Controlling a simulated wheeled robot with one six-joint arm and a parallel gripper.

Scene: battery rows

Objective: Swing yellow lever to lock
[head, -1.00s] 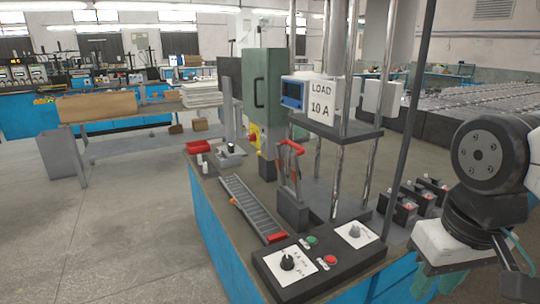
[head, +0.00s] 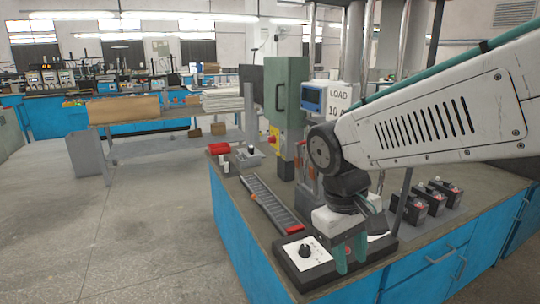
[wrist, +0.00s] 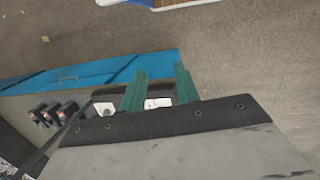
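A small yellow part with red on it (head: 274,137) sits low on the side of the green cabinet (head: 288,95) in the head view. It is too small to tell whether it is the lever or how it is turned. My gripper (head: 350,258) points down over the front of the bench, above the control box (head: 296,262), well apart from the yellow part. Its teal fingers stand apart with nothing between them in the wrist view (wrist: 160,74). My arm hides much of the red-handled switch and the middle of the bench. No yellow lever shows in the wrist view.
A grey ribbed strip (head: 270,203) and a red bin (head: 219,148) lie on the bench (head: 232,185). Several black blocks (head: 433,200) stand at its right. A load display (head: 312,98) and metal posts rise behind my arm. The floor (head: 120,235) at left is clear.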

